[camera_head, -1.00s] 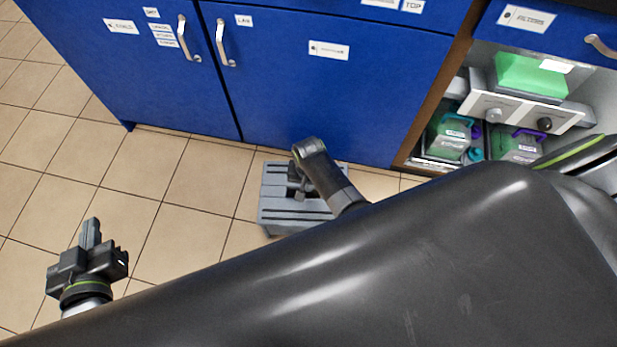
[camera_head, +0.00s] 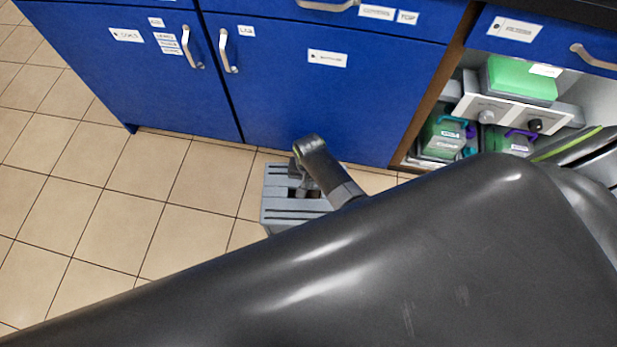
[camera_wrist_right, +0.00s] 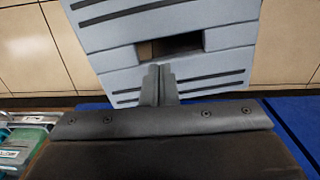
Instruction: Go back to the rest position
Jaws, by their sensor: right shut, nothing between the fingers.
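My right gripper (camera_head: 298,172) is at the end of the dark arm link, over the grey step stool (camera_head: 270,214) on the floor in the head view. In the right wrist view its two fingers (camera_wrist_right: 158,84) are together with nothing between them. There they appear in front of the stool's grey top (camera_wrist_right: 225,37), near its dark slot; I see no grip on it. My left gripper is not in the head view. My large dark arm link fills the lower foreground and hides much of the floor.
Blue cabinets (camera_head: 318,105) with metal handles stand behind the stool. An open shelf at right holds a green-topped box (camera_head: 520,82) and containers with purple and blue handles. Tiled floor (camera_head: 95,220) lies clear at left.

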